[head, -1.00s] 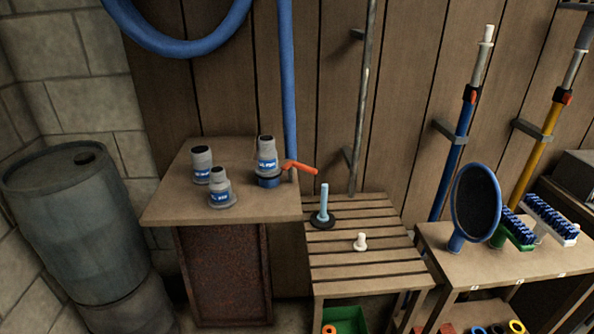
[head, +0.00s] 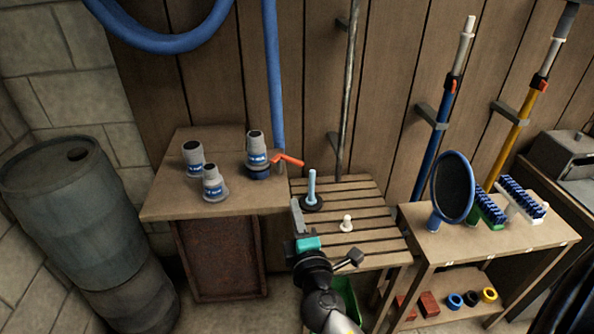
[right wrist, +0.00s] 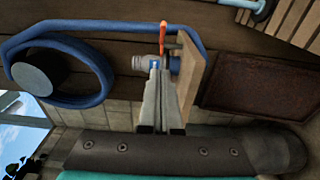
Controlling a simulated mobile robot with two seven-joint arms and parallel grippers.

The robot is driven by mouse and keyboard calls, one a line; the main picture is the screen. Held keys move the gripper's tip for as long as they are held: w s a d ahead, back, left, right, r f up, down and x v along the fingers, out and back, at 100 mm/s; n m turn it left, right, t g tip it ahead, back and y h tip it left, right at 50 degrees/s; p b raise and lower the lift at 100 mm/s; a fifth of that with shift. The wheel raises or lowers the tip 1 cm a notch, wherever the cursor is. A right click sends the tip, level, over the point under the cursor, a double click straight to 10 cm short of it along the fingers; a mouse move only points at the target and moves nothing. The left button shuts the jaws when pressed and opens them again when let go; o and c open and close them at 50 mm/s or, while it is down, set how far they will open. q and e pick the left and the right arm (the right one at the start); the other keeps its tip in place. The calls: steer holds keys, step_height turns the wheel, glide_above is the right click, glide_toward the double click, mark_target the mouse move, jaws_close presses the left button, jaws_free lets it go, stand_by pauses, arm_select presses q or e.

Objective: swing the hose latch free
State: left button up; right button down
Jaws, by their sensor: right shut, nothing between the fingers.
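The hose latch is an orange lever (head: 289,160) at the right edge of the wooden cabinet top. It sticks out to the right beside a grey-and-blue fitting (head: 257,150) and the foot of the blue hose (head: 273,90). The latch (right wrist: 164,38) also shows in the right wrist view, just beyond the fingertips. My right gripper (head: 297,206) is shut and empty, below the latch and in front of the slatted table; its fingers (right wrist: 160,72) point toward the fitting in the wrist view. Contact with the latch does not show. My left gripper is not in view.
Two more grey bottles (head: 214,183) stand on the cabinet top (head: 165,205). The slatted table (head: 365,200) holds a light-blue peg on a dark base (head: 312,190) and a white knob (head: 346,224). A barrel (head: 65,200) stands left; brushes and poles stand right.

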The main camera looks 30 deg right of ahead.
glide_toward(294, 163)
steer(key=w, duration=0.1)
steer(key=w+a, duration=0.2)
steer(key=shift+w+r+p, duration=0.1)
steer(key=shift+w+p, duration=0.2)
steer(key=shift+p, duration=0.1)
steer(key=d, duration=0.1)
steer(key=w+d, duration=0.1)
steer(key=d, duration=0.1)
steer(key=shift+w, duration=0.3)
steer(key=shift+w+d, duration=0.2)
steer(key=shift+d, duration=0.2)
